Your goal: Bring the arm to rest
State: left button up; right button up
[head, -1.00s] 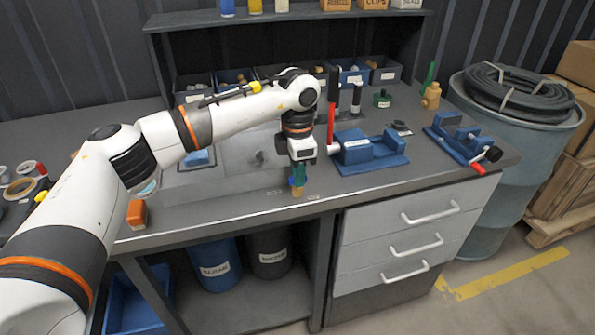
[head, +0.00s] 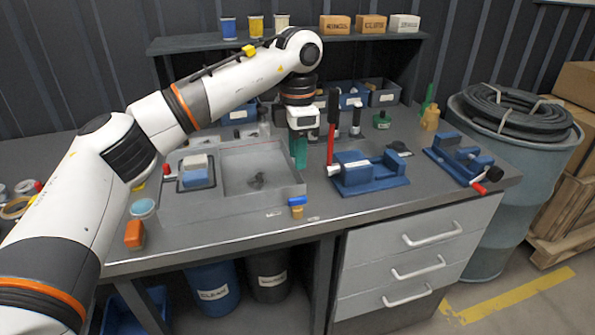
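My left arm (head: 170,122) reaches in from the left and bends down at the wrist over the bench. My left gripper (head: 299,152) points downward with green fingers, above the bench between the grey tray and the blue vise. Its fingers look close together from this side, and I cannot tell whether they are apart. A small blue and tan piece (head: 297,207) stands on the bench's front edge strip, below and clear of the gripper. My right gripper is not in view.
A grey tray (head: 185,208) holds a blue-and-white block. Two blue vises (head: 368,178) (head: 462,158) are on the right of the bench. A red-handled tool (head: 331,130) stands close right of the gripper. A shelf (head: 290,38) is behind; a hose-topped barrel (head: 490,190) stands right.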

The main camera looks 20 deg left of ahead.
pick_arm(q)
jog(key=shift+r, duration=0.6)
